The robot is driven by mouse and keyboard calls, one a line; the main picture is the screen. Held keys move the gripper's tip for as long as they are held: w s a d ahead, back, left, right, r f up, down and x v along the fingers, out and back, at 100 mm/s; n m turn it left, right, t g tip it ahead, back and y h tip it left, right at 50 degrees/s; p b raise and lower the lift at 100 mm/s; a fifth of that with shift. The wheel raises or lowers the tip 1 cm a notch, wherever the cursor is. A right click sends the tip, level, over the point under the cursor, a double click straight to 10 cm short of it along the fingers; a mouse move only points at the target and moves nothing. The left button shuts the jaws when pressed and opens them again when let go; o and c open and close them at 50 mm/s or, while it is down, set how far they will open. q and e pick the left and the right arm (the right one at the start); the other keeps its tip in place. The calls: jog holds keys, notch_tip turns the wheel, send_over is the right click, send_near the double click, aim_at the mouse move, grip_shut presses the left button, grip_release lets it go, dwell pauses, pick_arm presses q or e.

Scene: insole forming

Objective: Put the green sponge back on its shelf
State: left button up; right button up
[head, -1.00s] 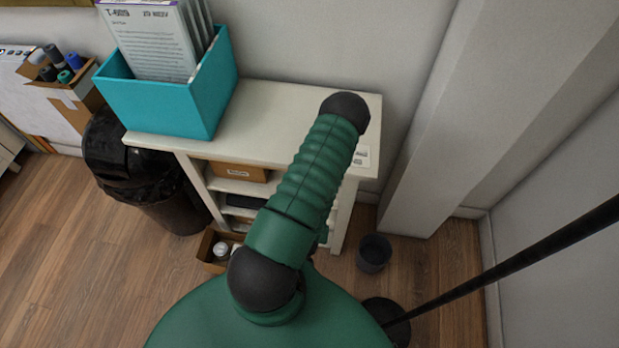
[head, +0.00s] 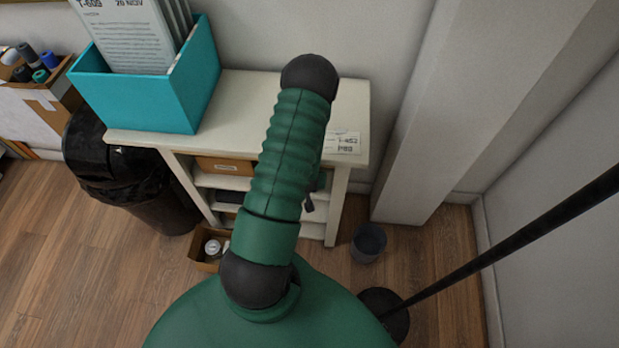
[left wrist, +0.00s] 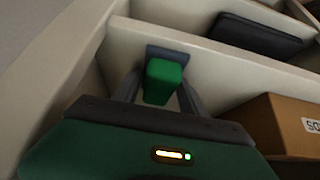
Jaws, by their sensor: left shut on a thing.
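The green sponge (left wrist: 164,80) shows in the left wrist view between the two grey fingers of my left gripper (left wrist: 160,88), which is shut on it. A dark grey-blue patch sits right behind the sponge. The sponge is inside or just at the white shelf unit (left wrist: 215,70), close to a white board; I cannot tell whether it touches. In the head view the white shelf unit (head: 350,100) stands against the wall, and my green arm covers its right part. The sponge is hidden there. My right gripper is not in view.
In the left wrist view a labelled cardboard box (left wrist: 280,125) is at the right and a dark flat item (left wrist: 255,36) at the upper right. In the head view a teal file box (head: 140,100) stands on the unit; a black bin (head: 120,180) and grey cup (head: 368,243) stand on the floor.

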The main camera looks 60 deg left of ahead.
pick_arm(q)
jog(key=o, duration=1.3)
